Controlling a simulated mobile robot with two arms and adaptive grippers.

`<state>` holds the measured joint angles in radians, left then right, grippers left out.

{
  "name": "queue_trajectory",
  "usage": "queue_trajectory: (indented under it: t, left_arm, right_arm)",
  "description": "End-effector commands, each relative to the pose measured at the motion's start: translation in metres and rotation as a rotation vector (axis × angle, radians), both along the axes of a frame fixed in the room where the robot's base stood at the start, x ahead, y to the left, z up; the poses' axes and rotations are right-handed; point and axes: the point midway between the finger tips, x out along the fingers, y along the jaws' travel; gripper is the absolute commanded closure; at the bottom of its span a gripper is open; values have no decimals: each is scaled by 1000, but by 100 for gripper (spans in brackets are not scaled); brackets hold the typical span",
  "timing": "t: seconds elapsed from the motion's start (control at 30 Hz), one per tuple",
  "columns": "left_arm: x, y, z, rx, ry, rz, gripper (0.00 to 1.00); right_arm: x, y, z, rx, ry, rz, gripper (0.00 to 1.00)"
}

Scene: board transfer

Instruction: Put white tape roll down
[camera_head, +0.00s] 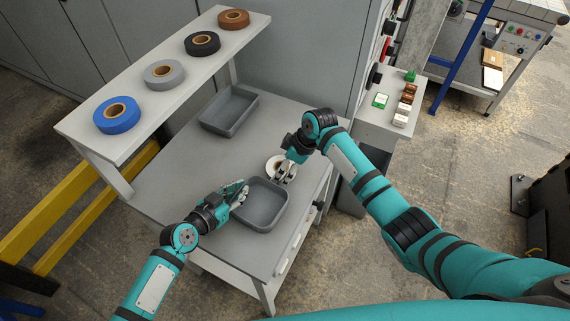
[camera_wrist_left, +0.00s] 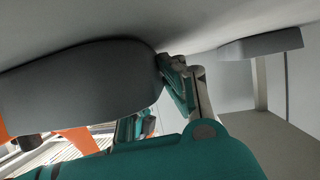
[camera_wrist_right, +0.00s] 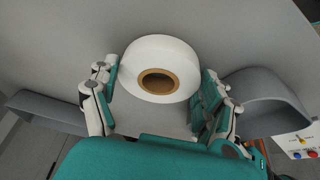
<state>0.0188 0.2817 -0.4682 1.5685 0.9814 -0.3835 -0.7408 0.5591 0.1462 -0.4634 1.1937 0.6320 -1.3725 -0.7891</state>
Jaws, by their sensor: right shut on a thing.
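The white tape roll (camera_head: 274,165), with a brown core, is at the right side of the grey workbench (camera_head: 170,190). It also shows in the right wrist view (camera_wrist_right: 160,65). My right gripper (camera_head: 283,176) is shut on the roll, with a finger on either side of it. I cannot tell whether the roll touches the bench. My left gripper (camera_head: 243,191) is beside the left rim of the near grey tray (camera_head: 282,215). In the left wrist view its fingers are close to the tray wall (camera_wrist_left: 80,80); their gap is unclear.
A second grey tray (camera_head: 210,125) stands farther back on the bench. A raised shelf (camera_head: 132,131) carries blue (camera_head: 117,115), grey (camera_head: 164,75), black (camera_head: 202,44) and brown (camera_head: 233,19) tape rolls. A side stand (camera_head: 368,128) with small boxes is at the right.

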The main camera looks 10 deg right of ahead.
Motion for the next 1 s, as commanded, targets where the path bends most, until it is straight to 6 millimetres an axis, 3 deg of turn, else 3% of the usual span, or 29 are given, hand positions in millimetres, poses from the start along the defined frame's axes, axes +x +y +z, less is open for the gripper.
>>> queue_trajectory:
  t: [0.27, 0.3, 0.37, 0.73, 1.0]
  left_arm:
    - [0, 0, 0, 0, 0, 0, 100]
    - [0, 0, 0, 0, 0, 0, 100]
    - [0, 0, 0, 0, 0, 0, 100]
    - [0, 0, 0, 0, 0, 0, 100]
    - [0, 0, 0, 0, 0, 0, 100]
  right_arm:
    - [1, 0, -1, 1, -2, 1, 61]
    - [1, 0, -2, 0, -2, 1, 19]
    - [1, 0, -1, 0, -2, 1, 11]
    - [1, -1, 4, 1, -3, 0, 11]
    - [-7, -18, 49, 0, -7, 0, 11]
